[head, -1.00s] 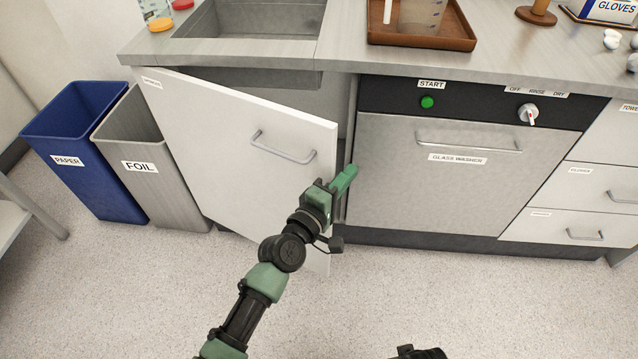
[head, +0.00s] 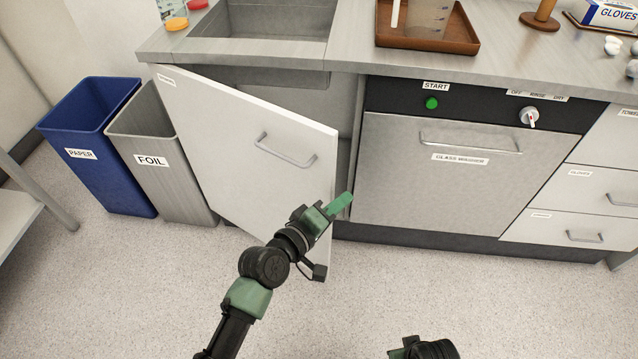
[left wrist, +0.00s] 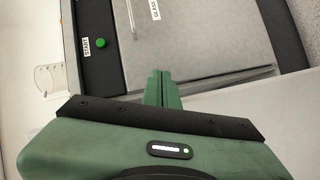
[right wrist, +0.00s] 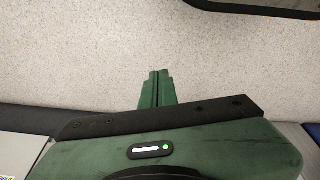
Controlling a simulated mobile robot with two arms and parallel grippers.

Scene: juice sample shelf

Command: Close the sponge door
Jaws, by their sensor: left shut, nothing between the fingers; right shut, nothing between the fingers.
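The sponge door is the white cabinet door (head: 235,140) under the sink in the head view. It stands ajar, hinged at its left side, with its free edge swung out and a dark gap beside the glass washer. It has a metal bar handle (head: 285,152) and a small label too blurred to read. My left gripper (head: 341,204) is shut and empty, in front of the door's lower free edge; I cannot tell whether it touches. The left wrist view shows its closed fingers (left wrist: 163,86) pointing toward the washer. My right gripper (right wrist: 157,86) is shut and empty above the floor.
The glass washer (head: 440,185) stands right of the door. A blue paper bin (head: 100,150) and a grey foil bin (head: 160,165) stand close to its left. The counter above holds a brown tray (head: 440,42). The floor (head: 420,290) in front is clear.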

